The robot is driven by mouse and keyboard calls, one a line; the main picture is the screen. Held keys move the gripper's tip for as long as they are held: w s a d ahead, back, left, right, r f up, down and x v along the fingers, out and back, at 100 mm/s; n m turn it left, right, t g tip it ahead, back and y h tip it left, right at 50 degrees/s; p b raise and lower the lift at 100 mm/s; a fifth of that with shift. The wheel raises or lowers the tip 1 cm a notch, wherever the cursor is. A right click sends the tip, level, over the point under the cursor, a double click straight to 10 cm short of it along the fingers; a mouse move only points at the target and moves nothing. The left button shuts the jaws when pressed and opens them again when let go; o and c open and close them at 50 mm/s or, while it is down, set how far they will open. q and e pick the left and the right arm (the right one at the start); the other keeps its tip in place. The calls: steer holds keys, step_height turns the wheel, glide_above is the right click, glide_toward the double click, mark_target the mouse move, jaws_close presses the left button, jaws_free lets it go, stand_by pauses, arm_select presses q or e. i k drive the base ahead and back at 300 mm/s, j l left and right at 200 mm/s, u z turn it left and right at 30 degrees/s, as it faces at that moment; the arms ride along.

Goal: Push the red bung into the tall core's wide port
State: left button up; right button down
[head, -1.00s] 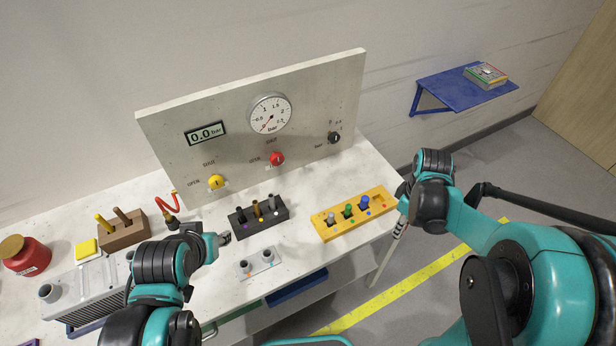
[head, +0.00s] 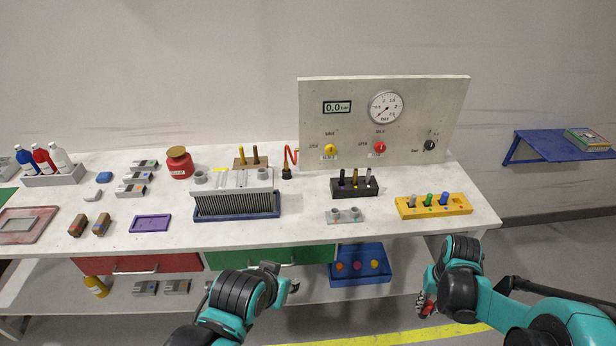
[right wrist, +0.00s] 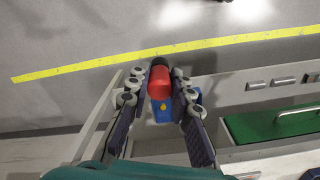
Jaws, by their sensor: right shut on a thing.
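The finned grey core (head: 236,202) stands on the bench left of the panel in the head view. It has a left port (head: 200,177) and a right port (head: 264,174) on top. I cannot tell which is wider. The red bung (right wrist: 160,82), with a dark end, is between the fingers of my right gripper (right wrist: 159,92). In the head view my right gripper (head: 426,306) is low in front of the bench's right end, well away from the core. My left gripper (head: 292,286) is in front of the bench edge; its fingers are too small to read.
A blue bin (head: 360,268) with several coloured pieces sits below the bench top. A black rack (head: 354,188), a yellow rack (head: 433,206) and a small two-port plate (head: 346,216) stand right of the core. The gauge panel (head: 384,120) rises behind. Floor in front looks clear.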

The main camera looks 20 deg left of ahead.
mark_target(235, 191)
steer(key=k+u, duration=0.15)
steer(key=u, duration=1.4)
